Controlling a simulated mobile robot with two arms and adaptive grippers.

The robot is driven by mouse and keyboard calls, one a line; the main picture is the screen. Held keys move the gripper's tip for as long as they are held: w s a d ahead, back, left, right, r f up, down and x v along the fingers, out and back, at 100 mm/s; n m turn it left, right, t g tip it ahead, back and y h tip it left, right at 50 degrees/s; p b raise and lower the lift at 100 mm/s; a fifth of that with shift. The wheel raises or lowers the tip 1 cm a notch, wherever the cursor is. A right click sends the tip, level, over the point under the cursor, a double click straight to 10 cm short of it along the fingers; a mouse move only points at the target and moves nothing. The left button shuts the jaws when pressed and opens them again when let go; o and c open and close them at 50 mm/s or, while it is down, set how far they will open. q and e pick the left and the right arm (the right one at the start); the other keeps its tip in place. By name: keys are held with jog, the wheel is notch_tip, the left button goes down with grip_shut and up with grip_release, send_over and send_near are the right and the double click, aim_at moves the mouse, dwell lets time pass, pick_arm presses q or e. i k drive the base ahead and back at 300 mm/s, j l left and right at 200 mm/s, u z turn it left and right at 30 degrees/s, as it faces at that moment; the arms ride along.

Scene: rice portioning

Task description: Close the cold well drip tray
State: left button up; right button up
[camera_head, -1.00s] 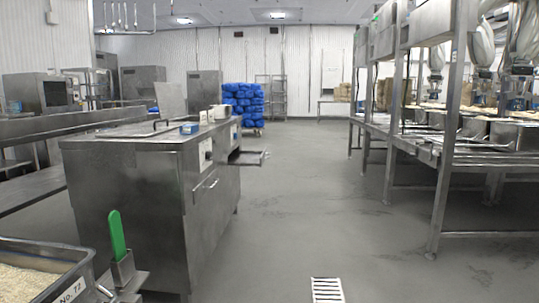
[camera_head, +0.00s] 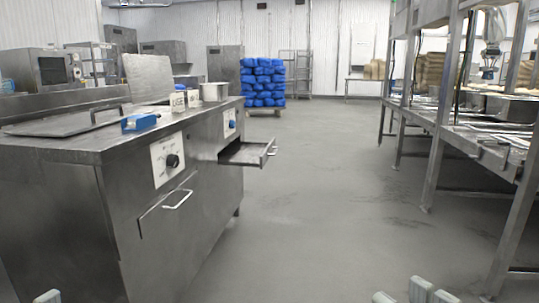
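The cold well is a steel cabinet (camera_head: 75,225) on the left. Its shallow drip tray (camera_head: 243,154) sticks out to the right from the far part of the cabinet's side, pulled open, with a handle (camera_head: 271,153) on its outer end. My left gripper (camera_head: 47,297) shows only as a pale tip at the bottom left edge. My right gripper (camera_head: 416,293) shows as pale finger parts at the bottom right edge. Both are well short of the tray, and too little of them shows to tell whether they are open.
The cabinet's side has a lower door handle (camera_head: 178,199) and a dial panel (camera_head: 168,159). A blue device (camera_head: 139,122) and small containers stand on top. The floor (camera_head: 310,200) right of the cabinet is clear. A steel rack (camera_head: 442,130) stands right; blue sacks (camera_head: 262,82) are stacked behind.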

aim_at(237, 153)
jog(key=i+l, duration=0.3)
jog(key=i, duration=0.2)
jog(key=i+l, duration=0.3)
jog(key=i, duration=0.2)
jog(key=i+l+u, duration=0.2)
jog(key=i, duration=0.35)
jog(key=i+l+u, duration=0.2)
jog(key=i, duration=0.35)
jog(key=i+l+u, duration=0.25)
jog(key=i+l, duration=0.25)
